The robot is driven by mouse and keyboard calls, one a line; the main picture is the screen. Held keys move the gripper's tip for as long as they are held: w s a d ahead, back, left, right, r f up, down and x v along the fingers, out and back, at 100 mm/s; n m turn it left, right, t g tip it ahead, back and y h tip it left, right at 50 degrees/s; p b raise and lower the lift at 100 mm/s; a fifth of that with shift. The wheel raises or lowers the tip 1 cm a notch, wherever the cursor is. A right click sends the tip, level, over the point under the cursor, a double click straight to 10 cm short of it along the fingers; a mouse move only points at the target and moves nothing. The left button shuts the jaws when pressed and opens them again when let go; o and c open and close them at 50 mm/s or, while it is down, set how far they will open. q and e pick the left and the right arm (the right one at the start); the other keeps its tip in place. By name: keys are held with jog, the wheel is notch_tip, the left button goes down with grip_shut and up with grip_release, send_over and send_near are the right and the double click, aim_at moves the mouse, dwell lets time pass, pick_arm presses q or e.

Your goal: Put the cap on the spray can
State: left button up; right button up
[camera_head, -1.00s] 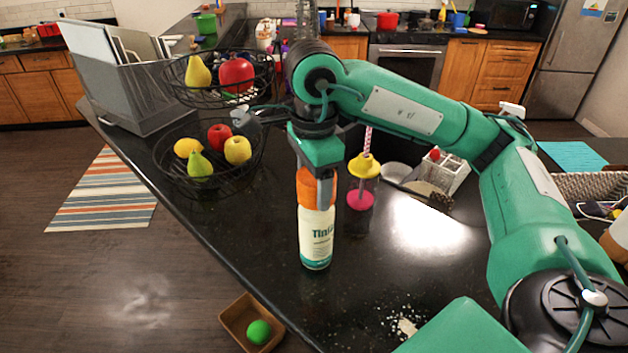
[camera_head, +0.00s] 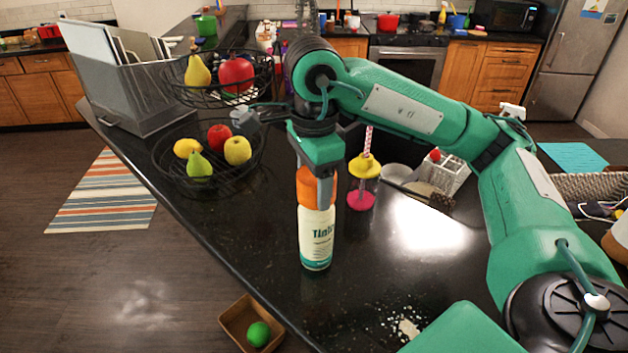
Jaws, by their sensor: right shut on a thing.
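The spray can (camera_head: 317,245) stands upright on the black counter, with a white and teal label. The orange cap (camera_head: 305,190) sits at the top of the can, in line with it. My right gripper (camera_head: 322,187) points down over the can and is shut on the orange cap. One finger covers part of the cap, so I cannot tell whether the cap is fully seated. My left gripper does not show.
A two-tier wire fruit basket (camera_head: 208,160) stands to the left. A cup with a yellow lid and straw (camera_head: 362,182) stands close to the right of the can. White crumbs (camera_head: 408,328) lie on the front counter. A wooden box (camera_head: 250,322) is below the counter edge.

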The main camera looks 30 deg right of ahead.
jog(key=shift+f+b, duration=0.2)
jog(key=shift+b, duration=0.15)
dwell(1.1)
jog(key=o, duration=1)
jog(key=shift+o, duration=0.6)
jog(key=shift+o, duration=1.2)
jog(key=shift+r, duration=0.1)
jog(key=shift+r+p, duration=2.9)
jog(key=shift+r, duration=0.6)
